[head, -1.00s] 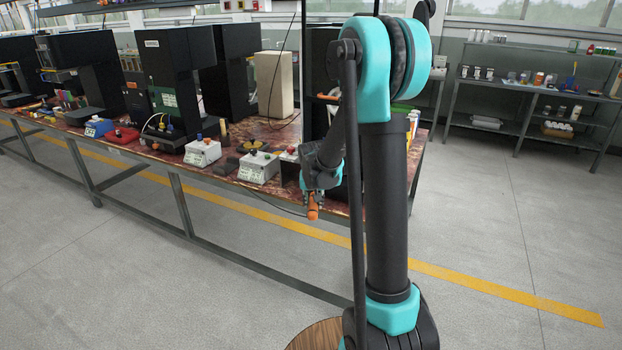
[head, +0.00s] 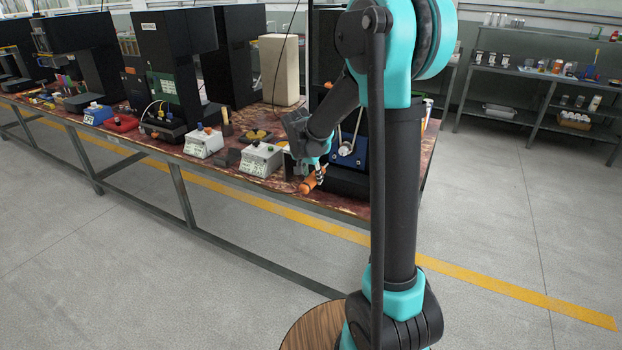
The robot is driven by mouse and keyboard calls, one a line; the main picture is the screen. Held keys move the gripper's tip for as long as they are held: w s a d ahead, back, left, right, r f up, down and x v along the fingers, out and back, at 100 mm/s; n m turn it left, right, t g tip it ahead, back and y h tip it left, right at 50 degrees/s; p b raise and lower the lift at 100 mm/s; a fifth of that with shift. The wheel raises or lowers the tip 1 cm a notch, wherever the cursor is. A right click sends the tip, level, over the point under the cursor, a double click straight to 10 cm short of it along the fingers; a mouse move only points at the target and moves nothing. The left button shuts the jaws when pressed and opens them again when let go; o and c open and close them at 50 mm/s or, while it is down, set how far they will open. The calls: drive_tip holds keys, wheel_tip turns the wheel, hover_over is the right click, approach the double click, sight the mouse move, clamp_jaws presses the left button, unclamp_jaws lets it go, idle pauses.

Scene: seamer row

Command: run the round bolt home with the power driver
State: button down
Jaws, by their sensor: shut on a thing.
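My gripper (head: 321,171) is at the front edge of the bench, at the end of my bent arm. It is shut on an orange tool (head: 309,183), which looks like the power driver. The tool is tilted, in front of a blue panel (head: 350,152) with a pale round part on it. I cannot make out the round bolt; my arm covers part of that panel and what lies to its right.
The long bench (head: 215,178) carries white control boxes (head: 261,159), dark machines (head: 178,72) and a beige block (head: 279,68). A grey shelf (head: 535,85) with small items stands at the back right. The floor at the right is open.

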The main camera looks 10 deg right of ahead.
drive_tip(key=shift+w+d, duration=0.7)
drive_tip(key=shift+w, duration=0.25)
drive_tip(key=shift+w+d, duration=0.7)
drive_tip(key=shift+w, duration=0.2)
drive_tip(key=shift+w+d, duration=0.15)
drive_tip(key=shift+w, duration=0.05)
idle(1.5)
drive_tip(key=shift+s, duration=0.1)
drive_tip(key=shift+s+a, duration=0.9)
drive_tip(key=shift+s, duration=0.3)
drive_tip(key=shift+s+a, duration=0.9)
drive_tip(key=shift+s, duration=0.3)
